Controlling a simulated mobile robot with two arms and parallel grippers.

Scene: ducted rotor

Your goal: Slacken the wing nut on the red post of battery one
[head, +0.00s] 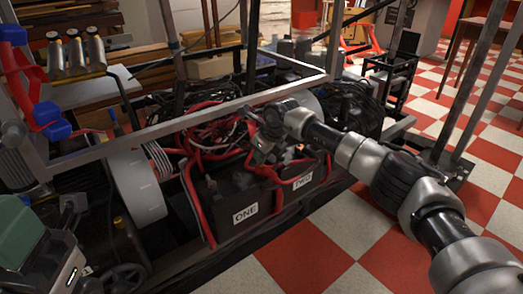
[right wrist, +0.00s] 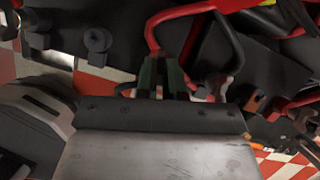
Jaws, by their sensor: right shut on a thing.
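Battery one (head: 238,192) is a black box low in the metal frame, with a white "ONE" label on its front. My right gripper (head: 264,148) reaches in from the right and is over the top of battery one, among red cables. In the right wrist view my right gripper (right wrist: 163,78) has its two fingers close together, shut on a small part, which I take to be the wing nut. The fingers hide most of it and the red post. A red cable (right wrist: 152,38) rises just beyond the fingertips.
A second labelled black battery (head: 303,180) stands to the right of battery one. A metal frame bar (head: 200,122) crosses above the batteries. Black cable coils (head: 352,108) lie at the right. The checkered floor (head: 330,245) in front is clear.

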